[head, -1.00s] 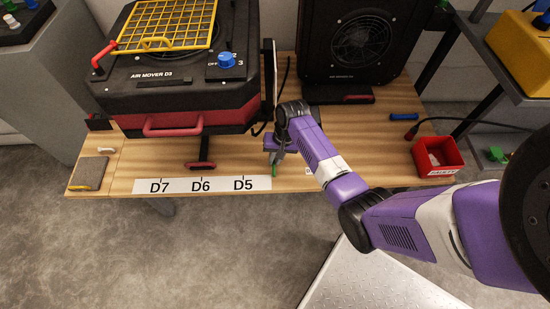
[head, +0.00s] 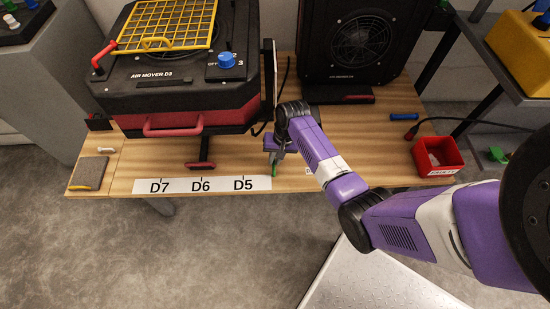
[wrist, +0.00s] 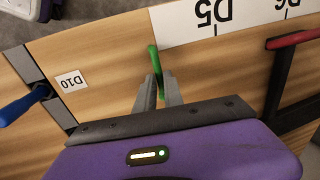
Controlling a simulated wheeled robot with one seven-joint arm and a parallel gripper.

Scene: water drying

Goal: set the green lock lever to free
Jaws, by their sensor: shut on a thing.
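The green lock lever (wrist: 153,58) shows between my fingertips in the wrist view, its end sticking out beyond them. It also shows in the head view as a small green tip (head: 275,170) near the front edge of the wooden bench. My gripper (wrist: 159,84) is shut on the green lever; in the head view my gripper (head: 275,156) is low over the bench, right of the D5 mark. The lever's base and pivot are hidden by my gripper, and no setting marks for it can be read.
A white D7–D5 label strip (head: 202,187) lies along the bench front. A red-ended lever (wrist: 295,38) and a blue lever (wrist: 24,104) stand on either side. The air mover D3 (head: 180,75) is behind to the left. A red bin (head: 437,157) sits at right.

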